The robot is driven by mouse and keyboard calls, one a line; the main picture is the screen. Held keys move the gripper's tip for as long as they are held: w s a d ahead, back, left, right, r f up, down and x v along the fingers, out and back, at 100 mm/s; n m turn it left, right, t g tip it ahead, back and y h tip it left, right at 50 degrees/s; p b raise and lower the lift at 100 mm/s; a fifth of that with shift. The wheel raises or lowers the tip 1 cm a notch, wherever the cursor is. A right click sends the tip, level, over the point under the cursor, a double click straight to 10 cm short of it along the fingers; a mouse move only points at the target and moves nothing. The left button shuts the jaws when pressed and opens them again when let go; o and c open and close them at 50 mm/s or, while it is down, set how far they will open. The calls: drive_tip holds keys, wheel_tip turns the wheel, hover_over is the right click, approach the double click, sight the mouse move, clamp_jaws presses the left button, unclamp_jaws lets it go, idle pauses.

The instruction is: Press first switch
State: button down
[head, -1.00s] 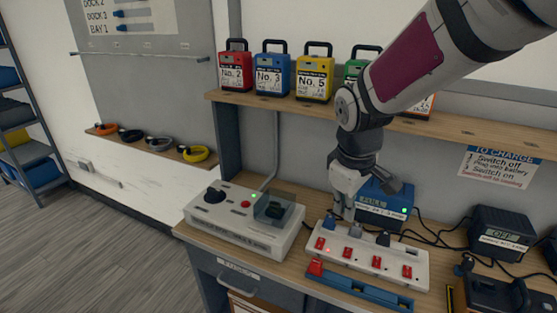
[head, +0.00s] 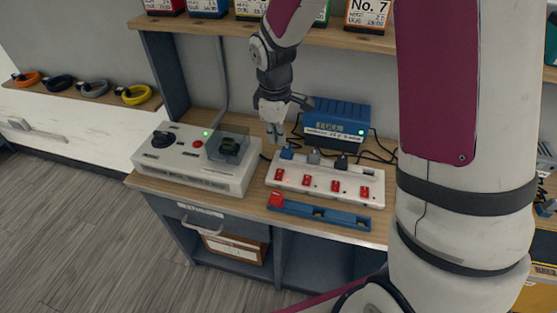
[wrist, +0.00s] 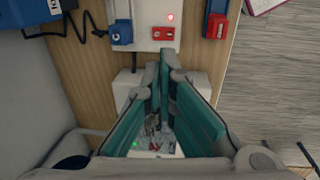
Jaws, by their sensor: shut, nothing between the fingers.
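A white power strip (head: 325,182) with a row of red switches lies on the bench. The first switch (head: 279,174) is at its left end; in the wrist view this red switch (wrist: 163,33) sits near the strip's end, close to a lit red lamp (wrist: 170,17). A blue plug (head: 287,153) stands behind it, also seen in the wrist view (wrist: 122,33). My gripper (head: 274,139) is shut and empty, pointing down above and behind the strip's left end. In the wrist view its fingertips (wrist: 160,62) appear just below the strip's end, apart from the switch.
A grey-white console (head: 195,160) with a black knob and clear cover stands left of the strip. A blue charger (head: 337,118) with a green light is behind it. A blue rail (head: 325,213) with a red block (head: 276,200) lies in front. Dark cables run behind the strip.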

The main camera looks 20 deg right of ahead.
sight(279, 172)
drive_tip(key=f, duration=0.4)
drive_tip(key=w+f, duration=0.1)
drive_tip(key=f, duration=0.4)
drive_tip(key=d+f, duration=0.1)
drive_tip(key=f, duration=0.3)
drive_tip(key=shift+w+f+p, duration=0.15)
drive_tip(key=shift+f+p, duration=0.05)
drive_tip(key=shift+p, duration=0.1)
drive_tip(key=shift+f, duration=0.2)
drive_tip(key=shift+w+f, duration=0.1)
